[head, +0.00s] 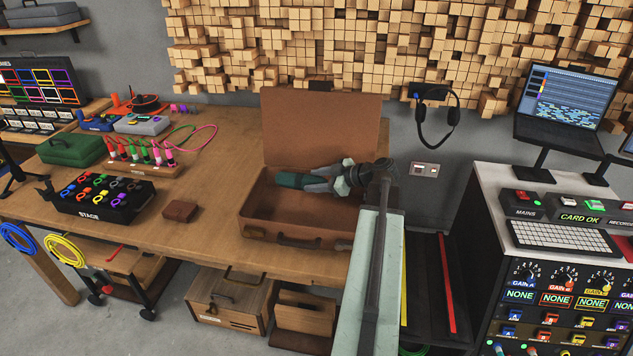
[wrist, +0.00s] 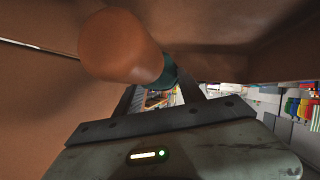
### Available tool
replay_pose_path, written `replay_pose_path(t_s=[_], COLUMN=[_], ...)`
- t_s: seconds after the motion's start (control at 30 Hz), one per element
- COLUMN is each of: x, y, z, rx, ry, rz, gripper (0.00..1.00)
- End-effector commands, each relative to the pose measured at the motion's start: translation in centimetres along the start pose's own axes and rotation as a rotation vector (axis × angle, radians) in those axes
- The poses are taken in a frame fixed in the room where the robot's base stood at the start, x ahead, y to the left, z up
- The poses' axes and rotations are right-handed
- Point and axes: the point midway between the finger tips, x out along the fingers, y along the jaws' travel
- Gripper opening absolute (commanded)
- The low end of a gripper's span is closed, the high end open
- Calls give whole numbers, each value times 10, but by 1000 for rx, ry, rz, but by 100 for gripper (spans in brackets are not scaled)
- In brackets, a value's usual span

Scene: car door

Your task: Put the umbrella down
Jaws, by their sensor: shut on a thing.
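The umbrella, a dark teal roll, shows in the head view (head: 290,180) in front of my gripper (head: 316,182). In the wrist view a rounded brown end of the umbrella (wrist: 115,45) is large and close, with a teal part behind it. My gripper (wrist: 165,97) is shut on the teal part. It holds the umbrella over the inside of an open brown suitcase (head: 290,242) on the wooden table. My arm reaches in from the right. Whether the umbrella touches the suitcase floor cannot be told.
The suitcase lid (head: 320,125) stands up at the back. A small brown wallet-like item (head: 180,211) lies left of the suitcase, near a black STAGE box (head: 103,203). Headphones (head: 437,118) hang on the wall. A control console (head: 545,260) stands to the right.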

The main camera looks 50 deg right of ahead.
Motion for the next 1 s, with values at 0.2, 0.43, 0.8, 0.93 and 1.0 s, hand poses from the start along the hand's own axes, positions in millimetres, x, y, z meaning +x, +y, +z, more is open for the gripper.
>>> replay_pose_path(t_s=[0.2,0.43,0.8,0.93,1.0], x=[2,2,-8,-44,-63], y=[-1,-1,5,4,4], z=[5,5,-13,-10,-11], rx=[1,0,1,3,3], ry=[1,0,-1,-2,-1], rz=[1,1,2,6,6], gripper=[0,69,69,69,69])
